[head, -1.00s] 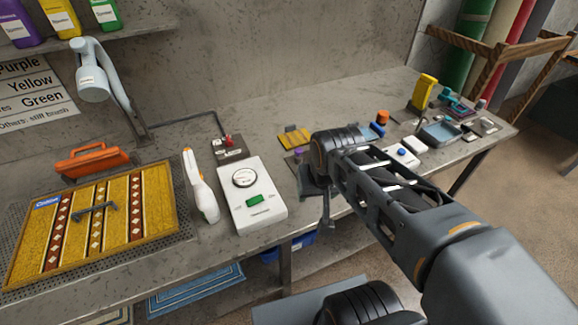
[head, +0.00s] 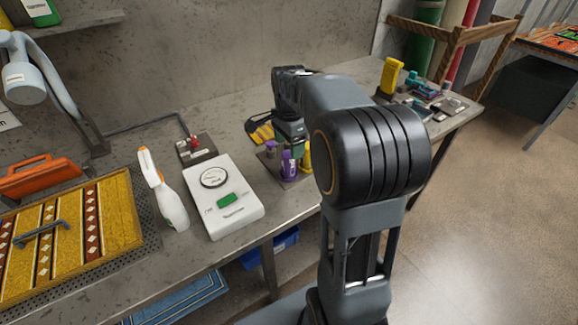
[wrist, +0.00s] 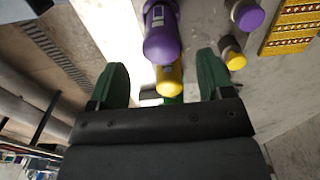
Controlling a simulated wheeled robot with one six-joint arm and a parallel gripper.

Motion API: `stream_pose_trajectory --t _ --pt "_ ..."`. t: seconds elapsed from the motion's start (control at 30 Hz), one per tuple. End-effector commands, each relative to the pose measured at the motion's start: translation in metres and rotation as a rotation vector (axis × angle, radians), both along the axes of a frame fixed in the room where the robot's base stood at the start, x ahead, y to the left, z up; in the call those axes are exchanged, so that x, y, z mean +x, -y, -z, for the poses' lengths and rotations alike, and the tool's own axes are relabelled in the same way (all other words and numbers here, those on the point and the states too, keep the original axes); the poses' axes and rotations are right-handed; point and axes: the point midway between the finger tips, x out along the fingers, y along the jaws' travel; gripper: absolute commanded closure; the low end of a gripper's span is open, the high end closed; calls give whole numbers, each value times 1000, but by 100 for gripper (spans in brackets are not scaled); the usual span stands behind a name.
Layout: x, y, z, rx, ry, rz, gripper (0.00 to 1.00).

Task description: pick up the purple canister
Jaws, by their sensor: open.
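The purple canister (head: 288,164) stands on the bench to the right of the white gauge box, close to a yellow canister (head: 306,158) partly hidden by my arm. Nothing is held. In the head view my gripper (head: 290,130) shows just behind the purple canister, partly hidden by my arm; the exact gap cannot be told.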

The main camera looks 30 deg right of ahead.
Motion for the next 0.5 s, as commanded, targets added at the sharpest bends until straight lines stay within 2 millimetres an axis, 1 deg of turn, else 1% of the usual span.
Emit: stream_pose_trajectory --t 0.03,0.1,0.37,0.5 --pt "0 0 8 1 -3 0 27" --pt "0 0 14 0 -1 0 27" --pt "0 0 29 0 -1 -1 27" --pt "1 0 49 1 -3 -1 27"
